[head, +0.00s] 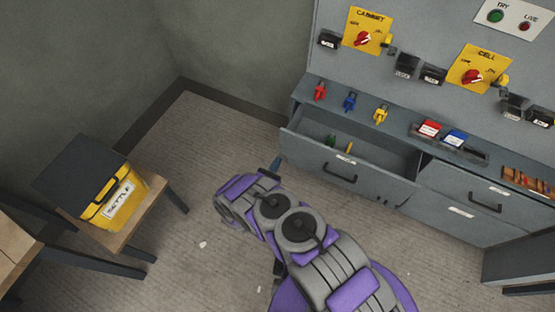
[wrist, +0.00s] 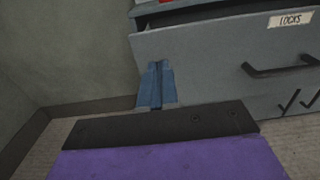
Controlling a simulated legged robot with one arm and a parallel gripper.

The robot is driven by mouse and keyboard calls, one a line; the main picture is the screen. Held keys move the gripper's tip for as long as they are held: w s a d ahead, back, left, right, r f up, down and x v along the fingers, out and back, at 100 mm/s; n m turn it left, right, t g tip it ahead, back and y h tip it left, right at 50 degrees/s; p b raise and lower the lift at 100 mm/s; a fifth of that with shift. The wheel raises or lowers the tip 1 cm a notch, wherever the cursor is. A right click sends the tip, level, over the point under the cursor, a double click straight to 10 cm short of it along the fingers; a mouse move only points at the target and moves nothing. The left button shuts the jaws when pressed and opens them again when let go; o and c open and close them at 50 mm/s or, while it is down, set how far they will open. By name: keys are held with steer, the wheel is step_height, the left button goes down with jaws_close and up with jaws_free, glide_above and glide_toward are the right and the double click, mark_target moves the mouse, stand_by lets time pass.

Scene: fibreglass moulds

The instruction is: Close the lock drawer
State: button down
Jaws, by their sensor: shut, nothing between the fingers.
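The lock drawer (head: 312,150) is the open grey upper-left drawer of the cabinet and is pulled out. Its front also shows in the wrist view (wrist: 215,75), with a "LOCKS" label and a dark handle (wrist: 280,70). A green item and a yellow item lie inside it. My gripper (wrist: 157,82) is shut and empty, with its fingers pointing at the left part of the drawer front. I cannot tell whether they touch it. In the head view my gripper (head: 276,165) is small and mostly hidden by my arm, near the drawer's left front corner.
Red, blue and yellow padlocks (head: 350,102) stand on the cabinet top, with a tray (head: 478,152) to their right. A shut drawer (head: 455,190) is on the right. A yellow box (head: 112,198) sits on a stand at left. Floor between is open.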

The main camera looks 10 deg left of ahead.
mark_target(293, 136)
steer(key=b+x, duration=0.2)
steer(key=x, duration=0.9)
steer(key=shift+w+d, duration=0.2)
steer(key=shift+w, duration=0.15)
steer(key=shift+w+r, duration=0.1)
